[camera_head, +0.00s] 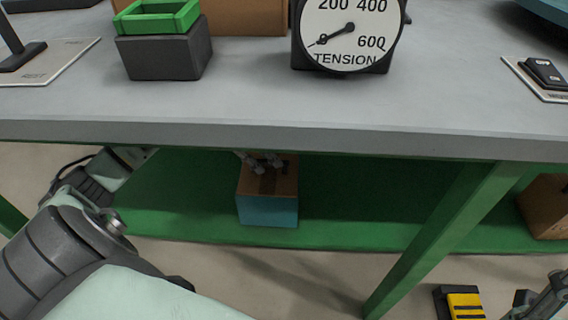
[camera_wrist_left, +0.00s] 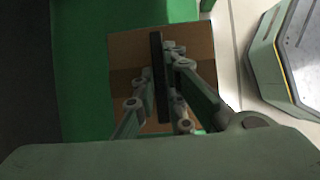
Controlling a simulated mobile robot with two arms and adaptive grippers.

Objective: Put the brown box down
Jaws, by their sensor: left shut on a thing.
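The brown box (camera_head: 267,182) is under the grey tabletop, over the green lower shelf (camera_head: 345,205). Its top is brown and its front is blue-teal below. It looks upright, near the shelf's front edge; I cannot tell if its underside touches the shelf. My left gripper (camera_head: 262,160) is at the top of the box, partly hidden by the tabletop edge. In the left wrist view the left gripper (camera_wrist_left: 160,72) is shut on a dark upright strip on top of the box (camera_wrist_left: 128,45). My right gripper (camera_head: 540,302) shows only partly at the lower right.
The grey tabletop (camera_head: 230,105) overhangs the shelf. A green leg (camera_head: 440,240) stands right of the box, with another brown box (camera_head: 546,207) beyond it. A tension gauge (camera_head: 348,35) and a green tray (camera_head: 157,17) are on top. The shelf is clear between box and leg.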

